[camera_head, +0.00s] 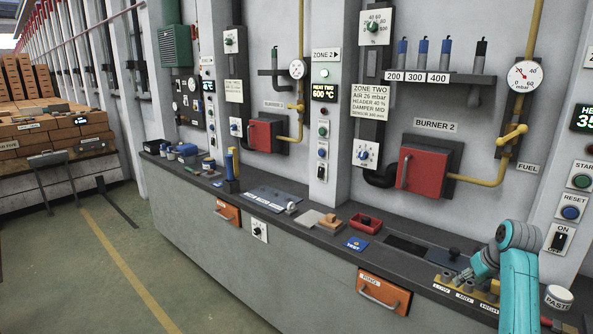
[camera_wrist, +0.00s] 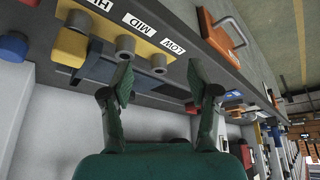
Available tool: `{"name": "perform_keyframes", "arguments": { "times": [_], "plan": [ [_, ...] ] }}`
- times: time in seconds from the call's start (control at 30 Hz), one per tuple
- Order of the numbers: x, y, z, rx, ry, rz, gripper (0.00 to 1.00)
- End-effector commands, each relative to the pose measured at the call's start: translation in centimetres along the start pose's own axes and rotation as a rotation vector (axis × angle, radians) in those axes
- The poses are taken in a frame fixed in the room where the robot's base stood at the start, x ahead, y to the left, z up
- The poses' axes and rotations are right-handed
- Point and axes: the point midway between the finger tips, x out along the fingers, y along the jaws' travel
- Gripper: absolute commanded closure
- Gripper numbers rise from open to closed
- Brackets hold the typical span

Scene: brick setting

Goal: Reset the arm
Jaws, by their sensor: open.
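My arm (camera_head: 518,265) is teal and stands at the right of the head view, bent over the counter. My gripper (camera_wrist: 160,82) is open in the wrist view, its two dark green fingers apart and nothing held between them. The fingertips are near a yellow block (camera_wrist: 143,48) with grey round pegs and labels LOW, MID and one partly cut off. The left fingertip overlaps the picture close to the MID peg (camera_wrist: 125,47); I cannot tell whether they touch. In the head view the yellow block (camera_head: 447,280) is partly behind my arm.
A paste jar (camera_head: 558,298) stands right of my arm. Burner 2 (camera_head: 424,168) juts from the wall. The floor (camera_head: 120,260) at left is clear.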

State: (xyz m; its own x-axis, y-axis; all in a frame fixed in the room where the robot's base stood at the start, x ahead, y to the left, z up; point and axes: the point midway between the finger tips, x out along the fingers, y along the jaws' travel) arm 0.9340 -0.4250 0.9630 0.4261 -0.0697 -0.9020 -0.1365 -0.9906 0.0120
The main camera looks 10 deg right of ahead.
Motion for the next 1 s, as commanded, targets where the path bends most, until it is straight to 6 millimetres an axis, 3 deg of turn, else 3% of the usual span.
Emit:
{"name": "perform_keyframes", "arguments": {
  "times": [0.27, 0.6, 0.8, 1.0],
  "plan": [
    [6.7, -4.8, 4.2, 0.006, 0.055, 0.015, 0.4],
    [14.3, -12.9, 12.8, 0.012, 0.164, 0.04, 0.4],
    [16.6, -17.7, 18.7, 0.012, 0.232, 0.05, 0.4],
    [17.2, -22.0, 24.9, 0.009, 0.301, 0.057, 0.4]
  ]
}}
